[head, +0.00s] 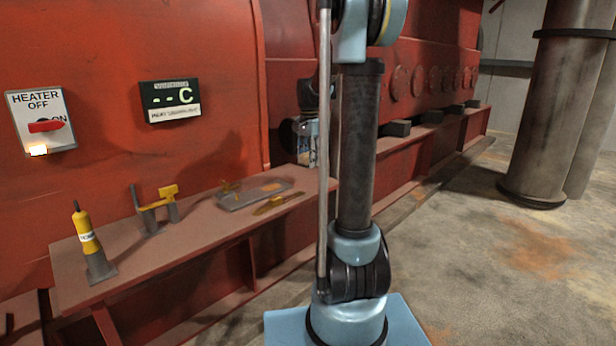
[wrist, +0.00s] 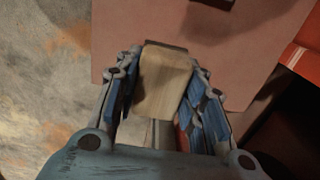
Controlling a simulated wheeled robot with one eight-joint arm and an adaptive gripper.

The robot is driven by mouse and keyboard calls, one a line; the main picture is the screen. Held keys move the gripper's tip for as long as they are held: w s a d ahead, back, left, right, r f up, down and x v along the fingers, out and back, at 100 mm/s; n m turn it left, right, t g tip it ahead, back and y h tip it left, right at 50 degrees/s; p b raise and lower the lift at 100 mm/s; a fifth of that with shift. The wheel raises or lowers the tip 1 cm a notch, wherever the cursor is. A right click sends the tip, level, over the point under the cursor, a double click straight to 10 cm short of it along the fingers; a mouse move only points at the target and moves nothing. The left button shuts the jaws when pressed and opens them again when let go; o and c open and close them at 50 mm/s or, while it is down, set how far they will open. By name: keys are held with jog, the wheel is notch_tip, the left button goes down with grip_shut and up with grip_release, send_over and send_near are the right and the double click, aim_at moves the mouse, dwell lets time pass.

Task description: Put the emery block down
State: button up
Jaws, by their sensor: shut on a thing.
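My gripper (wrist: 162,66) is shut on the emery block (wrist: 165,85), a pale tan, wood-like block between the blue-padded fingers in the wrist view. A darker strip shows along the block's far edge. The reddish bench top (wrist: 125,22) lies beyond and under the block; I cannot tell whether the two touch. In the head view my gripper (head: 308,135) is partly hidden behind my own arm, near the right end of the bench (head: 200,235). The block cannot be made out there.
On the bench are a grey tray (head: 238,202) with small items, a flat yellow tool (head: 278,203), a yellow lever on grey posts (head: 158,203) and a yellow cylinder (head: 86,240) in a stand. A heater switch panel (head: 40,118) and display (head: 170,100) are on the red wall.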

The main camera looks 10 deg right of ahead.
aim_at(309, 181)
notch_tip(309, 181, down, 6)
jog(key=shift+d, duration=0.15)
jog(key=shift+s, duration=0.1)
jog(key=shift+s+f, duration=0.15)
jog(key=shift+f, duration=0.15)
dwell(0.3)
jog(key=shift+s, duration=0.15)
jog(key=shift+c, duration=0.3)
jog(key=o, duration=1.1)
jog(key=shift+o, duration=0.3)
jog(key=shift+w+f, duration=0.35)
jog(key=shift+f, duration=0.05)
jog(key=shift+s+r, duration=0.1)
jog(key=shift+r, duration=0.05)
jog(key=shift+r, duration=0.15)
